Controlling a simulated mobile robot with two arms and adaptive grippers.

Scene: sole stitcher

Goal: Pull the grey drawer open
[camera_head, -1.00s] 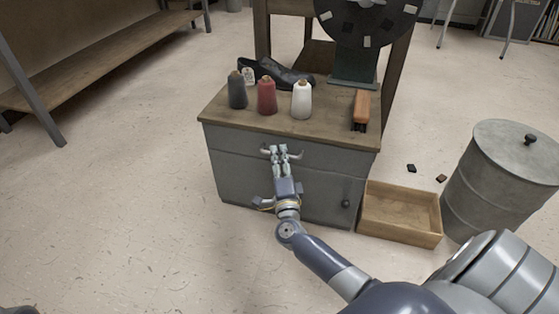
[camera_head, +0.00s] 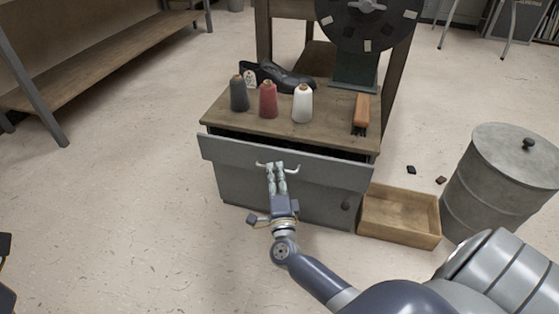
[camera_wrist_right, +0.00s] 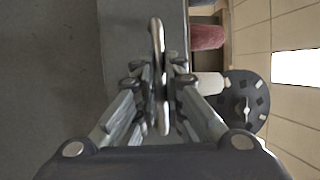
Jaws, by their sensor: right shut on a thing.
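The grey drawer (camera_head: 325,170) is at the top of a grey cabinet with a wooden top. It stands partly open, with a dark gap between its front and the cabinet top. My right gripper (camera_head: 276,169) is shut on the drawer's metal handle (camera_head: 292,169). In the right wrist view the handle (camera_wrist_right: 157,60) runs between the fingers of the gripper (camera_wrist_right: 160,85), in front of the drawer face (camera_wrist_right: 130,40). The inside of the drawer is too dark to make out.
On the cabinet top (camera_head: 225,112) stand grey, red and white thread spools (camera_head: 268,100), a black shoe (camera_head: 288,78) and a brush (camera_head: 361,112). An open wooden box (camera_head: 400,236) and a metal drum (camera_head: 495,190) stand to the right.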

